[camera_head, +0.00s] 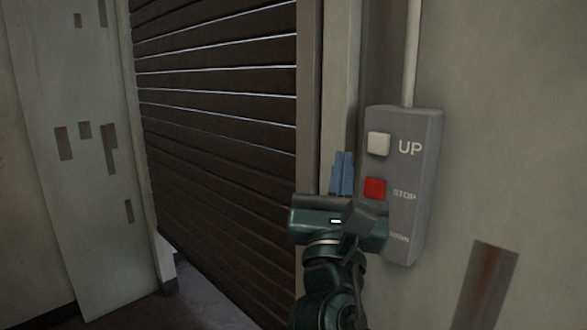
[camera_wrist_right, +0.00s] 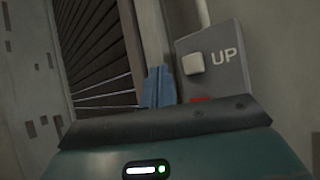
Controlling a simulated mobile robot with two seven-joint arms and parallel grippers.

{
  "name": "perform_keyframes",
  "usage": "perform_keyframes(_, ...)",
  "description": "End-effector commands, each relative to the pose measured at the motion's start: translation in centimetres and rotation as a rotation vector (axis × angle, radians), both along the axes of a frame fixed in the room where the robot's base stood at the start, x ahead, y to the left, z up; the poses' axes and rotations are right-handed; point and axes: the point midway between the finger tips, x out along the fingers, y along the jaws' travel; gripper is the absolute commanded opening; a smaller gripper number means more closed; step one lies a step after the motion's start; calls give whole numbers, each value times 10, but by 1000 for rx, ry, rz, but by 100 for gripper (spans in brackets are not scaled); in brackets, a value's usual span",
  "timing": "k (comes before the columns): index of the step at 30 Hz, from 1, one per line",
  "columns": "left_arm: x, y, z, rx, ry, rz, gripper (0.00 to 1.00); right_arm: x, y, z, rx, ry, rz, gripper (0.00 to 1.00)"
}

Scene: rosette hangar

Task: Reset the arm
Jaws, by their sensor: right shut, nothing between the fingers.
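My right gripper (camera_head: 342,172) is shut and empty, its blue fingers together and pointing up. It is in front of the left edge of a grey control box (camera_head: 428,190) on the wall. The box has a white UP button (camera_head: 378,144), a red STOP button (camera_head: 375,188) and a DOWN label, partly hidden by my gripper. In the right wrist view the blue fingers (camera_wrist_right: 158,88) show left of the UP button (camera_wrist_right: 193,63). The red button shows there only as a sliver above the gripper body. I cannot tell the gap between fingertips and box. My left gripper is out of view.
A dark slatted roller shutter (camera_head: 215,140) fills the middle left, with thin bright gaps between upper slats. A pale door post (camera_head: 335,80) stands between it and the box. A conduit (camera_head: 412,50) rises from the box. Floor shows at the lower left.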

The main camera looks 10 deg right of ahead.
Motion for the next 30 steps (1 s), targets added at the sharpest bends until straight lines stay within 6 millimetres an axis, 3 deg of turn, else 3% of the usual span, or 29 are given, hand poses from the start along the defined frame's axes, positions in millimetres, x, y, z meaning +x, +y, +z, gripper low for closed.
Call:
perform_keyframes(2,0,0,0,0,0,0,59,12,1,-29,81,58,86,0)
perform_keyframes(5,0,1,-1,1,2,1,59,30,4,-89,291,167,260,0)
perform_keyframes(9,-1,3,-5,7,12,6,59,36,8,-196,763,342,493,0)
perform_keyframes(14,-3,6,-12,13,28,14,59,7,10,-315,1434,475,600,0)
perform_keyframes(18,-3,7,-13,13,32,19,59,-45,7,-403,2075,468,522,0)
perform_keyframes(21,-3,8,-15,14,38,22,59,-88,1,-451,2496,365,381,0)
perform_keyframes(24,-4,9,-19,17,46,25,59,-126,-6,-483,2820,208,218,0)
perform_keyframes(27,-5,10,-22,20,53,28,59,-153,-12,-501,3025,54,83,0)
perform_keyframes(30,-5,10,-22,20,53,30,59,-168,-16,-510,3129,-47,4,0)
